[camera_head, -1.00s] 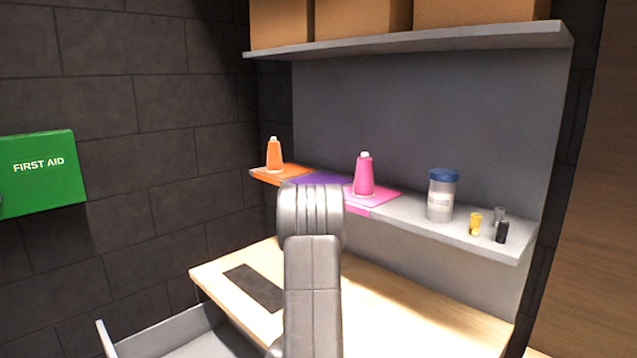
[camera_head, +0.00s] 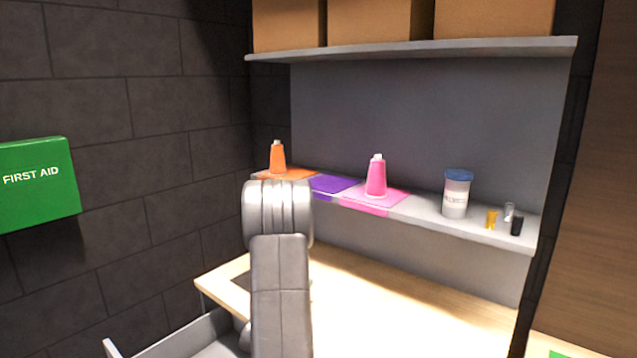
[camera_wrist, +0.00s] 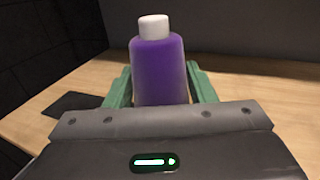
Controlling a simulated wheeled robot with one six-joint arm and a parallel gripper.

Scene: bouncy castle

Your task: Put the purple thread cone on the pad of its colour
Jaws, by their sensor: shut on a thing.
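The purple thread cone (camera_wrist: 160,75), with a white top, stands upright between the green fingers of my gripper (camera_wrist: 160,92) in the wrist view. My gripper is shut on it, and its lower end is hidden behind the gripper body. In the head view my arm hides both the gripper and this cone. The purple pad (camera_head: 334,185) lies bare on the lower shelf, between the orange pad (camera_head: 296,174) and the pink pad (camera_head: 385,203).
An orange cone (camera_head: 277,158) and a pink cone (camera_head: 376,177) stand on their pads. A blue-lidded jar (camera_head: 456,195) and several small items stand to the right on the grey shelf (camera_head: 424,213). Boxes fill the upper shelf (camera_head: 420,48). The wooden desk (camera_head: 400,300) is below.

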